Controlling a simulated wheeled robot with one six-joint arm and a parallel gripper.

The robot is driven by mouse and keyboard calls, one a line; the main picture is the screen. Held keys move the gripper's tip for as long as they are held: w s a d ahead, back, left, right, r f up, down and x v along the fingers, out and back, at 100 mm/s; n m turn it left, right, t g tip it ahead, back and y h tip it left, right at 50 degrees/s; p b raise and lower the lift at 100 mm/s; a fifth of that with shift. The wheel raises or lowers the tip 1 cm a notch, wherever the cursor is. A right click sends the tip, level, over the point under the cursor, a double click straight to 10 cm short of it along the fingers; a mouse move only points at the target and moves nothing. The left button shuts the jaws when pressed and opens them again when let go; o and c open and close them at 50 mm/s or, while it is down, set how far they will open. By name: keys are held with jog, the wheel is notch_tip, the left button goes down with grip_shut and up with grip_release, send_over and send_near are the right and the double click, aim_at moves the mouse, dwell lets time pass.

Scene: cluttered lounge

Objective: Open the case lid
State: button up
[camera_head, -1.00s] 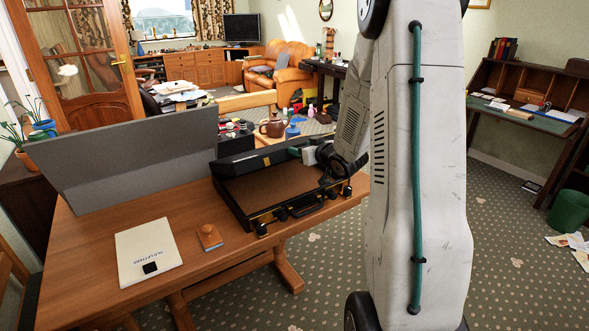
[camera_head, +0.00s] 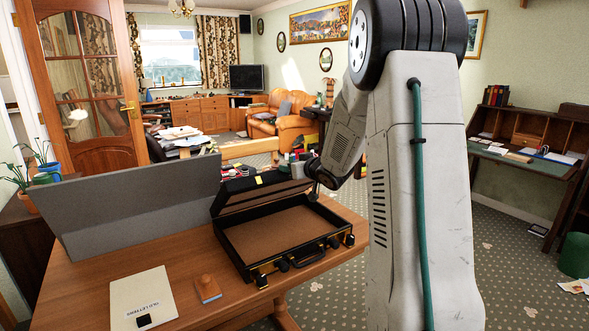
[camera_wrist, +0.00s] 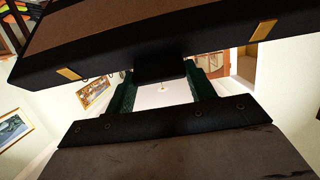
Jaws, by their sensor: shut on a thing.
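The black case (camera_head: 298,264) lies on the wooden table with its brown-lined inside showing. Its lid (camera_head: 262,196) is raised at the back, tilted up from the base. My gripper (camera_head: 312,182) is at the right end of the lid in the head view, and its fingertips are small and partly hidden there. In the wrist view, the green fingers of my gripper (camera_wrist: 160,78) are shut on a dark tab at the lid's edge (camera_wrist: 215,50). The lid's brown lining and brass-coloured fittings show above it.
A grey panel (camera_head: 140,207) stands on the table left of the case. A white booklet (camera_head: 141,295) and a wooden-handled stamp (camera_head: 207,288) lie at the front left. Cluttered items (camera_head: 296,158) sit behind the lid. A desk (camera_head: 520,165) stands at the right.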

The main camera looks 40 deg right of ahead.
jog(key=o, duration=1.4)
jog(key=v, duration=0.8)
jog(key=shift+w, duration=0.1)
